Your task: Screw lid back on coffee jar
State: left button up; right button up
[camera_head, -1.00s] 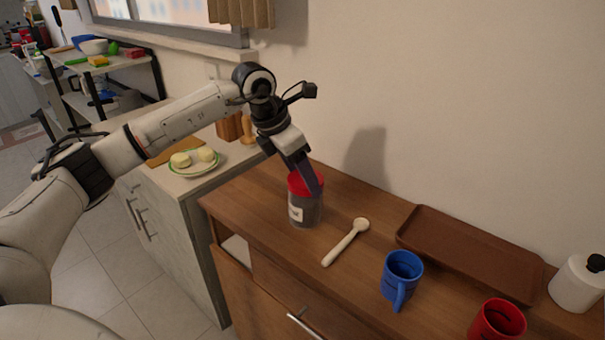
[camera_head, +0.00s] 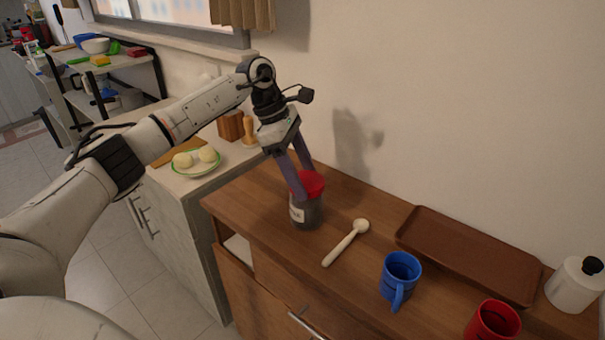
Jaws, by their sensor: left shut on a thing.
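The coffee jar (camera_head: 307,214) stands upright on the wooden cabinet top, with dark contents and a pale label facing me. The red lid (camera_head: 313,183) sits on the jar's mouth; whether it is threaded on cannot be told. My left gripper (camera_head: 308,182) reaches down from above, its two fingers on either side of the lid, shut on it. The fingers cover part of the lid's rim. My right gripper is not in view.
A cream spoon (camera_head: 345,243) lies just right of the jar. Further right are a blue mug (camera_head: 401,277), a red mug (camera_head: 492,321), a brown tray (camera_head: 468,257) and a white bottle (camera_head: 576,284). A plate (camera_head: 198,163) stands on the left counter.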

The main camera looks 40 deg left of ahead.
pick_arm(q)
jog(key=shift+f+m, duration=0.1)
jog(key=shift+m, duration=0.3)
jog(key=shift+w+m+g, duration=0.15)
jog(key=shift+m+g, duration=0.45)
jog(key=shift+m, duration=0.3)
jog(key=shift+m+g, duration=0.5)
jog(key=shift+m, duration=0.8)
jog(key=o, duration=1.4)
jog(key=shift+c, duration=0.2)
